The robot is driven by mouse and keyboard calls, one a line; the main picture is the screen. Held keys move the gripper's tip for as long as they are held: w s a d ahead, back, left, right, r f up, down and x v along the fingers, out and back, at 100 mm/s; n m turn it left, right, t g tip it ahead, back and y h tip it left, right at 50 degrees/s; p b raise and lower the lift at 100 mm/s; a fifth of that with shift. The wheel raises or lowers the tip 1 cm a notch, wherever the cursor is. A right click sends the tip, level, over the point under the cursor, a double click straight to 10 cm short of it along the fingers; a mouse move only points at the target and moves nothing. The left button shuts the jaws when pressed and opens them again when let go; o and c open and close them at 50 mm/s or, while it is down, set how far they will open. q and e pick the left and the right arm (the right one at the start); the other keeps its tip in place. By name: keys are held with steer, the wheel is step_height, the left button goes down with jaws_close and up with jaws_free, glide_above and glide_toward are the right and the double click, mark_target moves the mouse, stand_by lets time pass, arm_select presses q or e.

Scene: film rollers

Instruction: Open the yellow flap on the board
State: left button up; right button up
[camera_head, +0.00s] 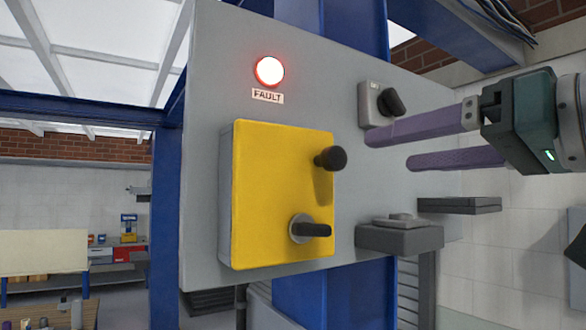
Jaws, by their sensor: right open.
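The yellow flap (270,190) is the front of a box on the grey board (212,120), and it looks closed. A dark round knob (330,158) sticks out at its upper right. A dark handle (311,230) on a light round base sits at its lower right. My right gripper (387,150) comes in from the right with two purple fingers spread apart and nothing between them. Its fingertips are to the right of the flap and its knob, apart from them in the picture. My left gripper is not in view.
A lit red lamp (269,70) labelled FAULT is above the flap. A rotary switch (389,102) is at the board's upper right, close to my upper finger in the picture. A grey block (400,238) juts out at the lower right. A blue post (335,298) stands behind the board.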

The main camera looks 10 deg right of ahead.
mark_target(340, 156)
steer(key=x, duration=0.3)
steer(key=p+x, duration=0.1)
steer(key=x, duration=0.4)
steer(key=shift+w+a+r, duration=0.25)
steer(key=shift+w+r, duration=0.05)
steer(key=shift+w, duration=0.05)
steer(key=shift+w+a, duration=0.2)
steer(key=shift+w, duration=0.35)
steer(key=c, duration=1)
jaws_close()
